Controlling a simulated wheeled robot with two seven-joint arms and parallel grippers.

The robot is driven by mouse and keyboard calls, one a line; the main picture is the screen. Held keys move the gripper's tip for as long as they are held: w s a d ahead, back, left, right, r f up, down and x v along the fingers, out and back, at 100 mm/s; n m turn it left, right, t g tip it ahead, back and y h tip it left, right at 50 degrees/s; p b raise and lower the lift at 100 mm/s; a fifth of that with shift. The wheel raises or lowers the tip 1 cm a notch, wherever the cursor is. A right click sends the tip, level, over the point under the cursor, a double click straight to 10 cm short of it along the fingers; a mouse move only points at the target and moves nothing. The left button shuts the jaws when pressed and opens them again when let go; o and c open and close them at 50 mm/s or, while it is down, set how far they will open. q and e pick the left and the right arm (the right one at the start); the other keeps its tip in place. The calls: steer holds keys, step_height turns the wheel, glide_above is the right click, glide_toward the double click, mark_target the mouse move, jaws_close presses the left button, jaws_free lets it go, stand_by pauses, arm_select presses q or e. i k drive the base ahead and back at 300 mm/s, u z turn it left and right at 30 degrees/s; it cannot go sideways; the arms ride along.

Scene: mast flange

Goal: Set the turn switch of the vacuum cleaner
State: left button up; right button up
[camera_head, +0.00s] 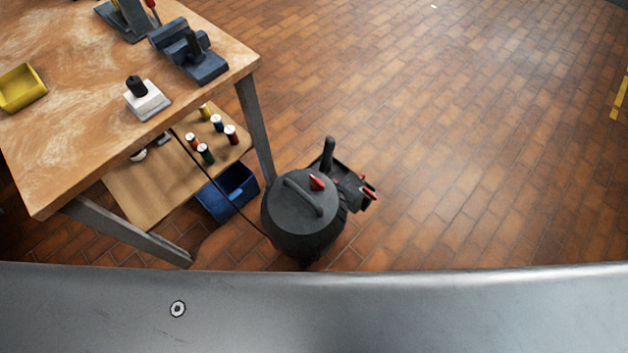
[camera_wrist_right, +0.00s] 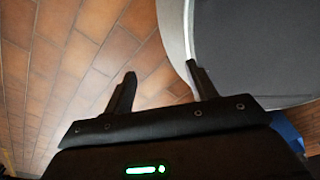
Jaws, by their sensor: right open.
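The vacuum cleaner (camera_head: 297,228) is a dark grey, round canister standing on the tiled floor beside the workbench. A red turn switch (camera_head: 316,182) sits on its lid, near a dark curved handle (camera_head: 302,197). I cannot make out the exact angle of the switch. My right gripper (camera_wrist_right: 161,70) is open and empty in the right wrist view, with floor tiles behind its fingers. The vacuum cleaner cannot be clearly made out in that view. Neither gripper shows in the head view.
The wooden workbench (camera_head: 70,135) holds a blue vise (camera_head: 192,55), a yellow tray (camera_head: 20,88) and a white block with a black knob (camera_head: 147,99). Its lower shelf (camera_head: 140,190) carries several spools. A blue bin (camera_head: 228,191) stands below. Floor to the right is clear.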

mark_target(316, 183)
steer(key=z, duration=0.55)
steer(key=k, duration=1.35)
steer(key=z, duration=0.95)
steer(key=i, duration=0.6)
steer(key=z, duration=0.5)
steer(key=i, duration=0.8)
steer(key=u, duration=0.95)
steer(key=i, duration=0.65)
steer(key=u, duration=0.75)
